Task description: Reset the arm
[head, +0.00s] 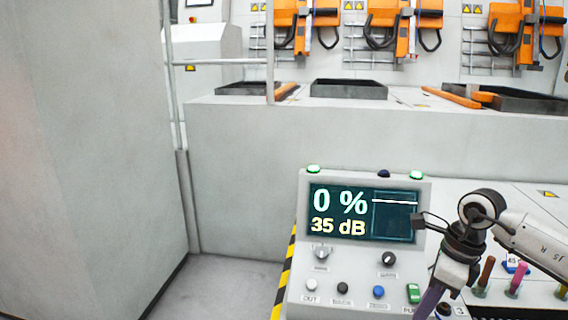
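My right arm comes in from the right. Its gripper (447,277) points down in front of the right end of a control console (293,283). A dull purple, long shape (431,300) runs down and left from the gripper to the bottom edge of the picture. I cannot tell whether it is held or is part of the gripper, and the fingertips are not clear. My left gripper is not in view.
The console has a screen (362,214) reading 0 % and 35 dB, knobs and buttons. Brown (487,270) and pink (517,278) sticks stand right of my gripper. A grey wall (90,150) is at left. Orange machines (400,25) and dark trays (349,89) lie beyond.

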